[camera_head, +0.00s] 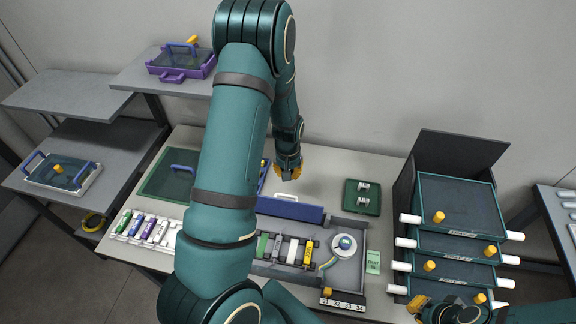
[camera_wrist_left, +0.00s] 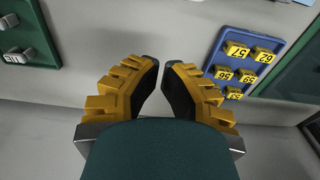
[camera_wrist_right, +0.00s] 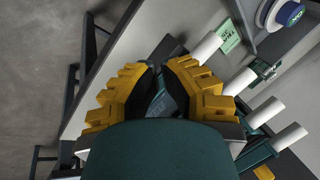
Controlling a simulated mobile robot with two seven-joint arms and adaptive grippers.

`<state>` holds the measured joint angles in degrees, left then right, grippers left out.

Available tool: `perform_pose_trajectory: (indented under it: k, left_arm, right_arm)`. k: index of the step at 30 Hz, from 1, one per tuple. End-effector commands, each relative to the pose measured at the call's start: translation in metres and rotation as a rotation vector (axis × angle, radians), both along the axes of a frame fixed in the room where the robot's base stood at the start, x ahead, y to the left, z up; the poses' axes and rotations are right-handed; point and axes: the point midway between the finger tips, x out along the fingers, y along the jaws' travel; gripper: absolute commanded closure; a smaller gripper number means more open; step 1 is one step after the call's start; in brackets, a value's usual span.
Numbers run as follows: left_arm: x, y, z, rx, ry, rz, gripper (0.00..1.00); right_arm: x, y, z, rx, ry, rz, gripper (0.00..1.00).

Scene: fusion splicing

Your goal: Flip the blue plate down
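A blue plate (camera_head: 290,208) with a white handle stands upright along the back edge of the grey tray (camera_head: 345,270). My left arm hides its left end. My left gripper (camera_head: 288,172) hangs behind and above the plate, apart from it, fingers pointing down. In the left wrist view the left gripper (camera_wrist_left: 161,68) has a gap between its fingertips and holds nothing. My right gripper (camera_head: 422,305) is low at the right, near the drawer stack. In the right wrist view the right gripper (camera_wrist_right: 159,68) also shows a gap and no held object.
A blue holder with yellow numbered blocks (camera_wrist_left: 224,62) lies near my left gripper. A green case (camera_head: 362,197) sits right of it. A drawer stack with white handles (camera_head: 455,205) stands at the right. Coloured pieces in a white rack (camera_head: 147,228) lie left.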

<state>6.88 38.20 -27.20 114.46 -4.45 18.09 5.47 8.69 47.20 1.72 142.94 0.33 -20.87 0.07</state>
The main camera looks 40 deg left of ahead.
Motion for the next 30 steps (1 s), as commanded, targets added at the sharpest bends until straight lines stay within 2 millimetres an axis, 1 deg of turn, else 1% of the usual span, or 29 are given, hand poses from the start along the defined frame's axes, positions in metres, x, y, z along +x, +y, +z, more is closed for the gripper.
perform_pose_trajectory:
  k: [1, 6, 7, 9, 15, 20, 30]
  left_arm:
    - [0.000, 0.000, -0.012, -0.001, 0.003, 0.001, 1.00]
    - [0.001, 0.001, -0.044, -0.001, 0.003, -0.001, 1.00]
    - [-0.004, -0.003, -0.037, -0.001, 0.000, -0.002, 1.00]
    - [-0.013, -0.008, -0.032, 0.000, -0.001, -0.001, 1.00]
    - [-0.028, -0.016, -0.027, 0.000, -0.001, -0.001, 1.00]
    - [-0.032, -0.018, -0.027, 0.000, -0.002, 0.000, 1.00]
    - [-0.031, -0.017, -0.027, 0.001, -0.004, 0.000, 1.00]
  right_arm:
    - [0.000, 0.000, -0.001, 0.000, 0.000, 0.000, 1.00]
    - [0.000, 0.000, -0.003, -0.001, 0.000, 0.000, 1.00]
    - [0.000, 0.000, 0.000, -0.001, 0.000, 0.000, 1.00]
    - [0.000, 0.000, 0.004, 0.000, 0.000, 0.000, 1.00]
    - [0.000, -0.001, 0.008, 0.001, 0.000, -0.001, 1.00]
    - [0.000, 0.000, 0.008, 0.001, 0.000, 0.000, 1.00]
    - [0.000, 0.000, 0.007, 0.001, 0.000, 0.000, 1.00]
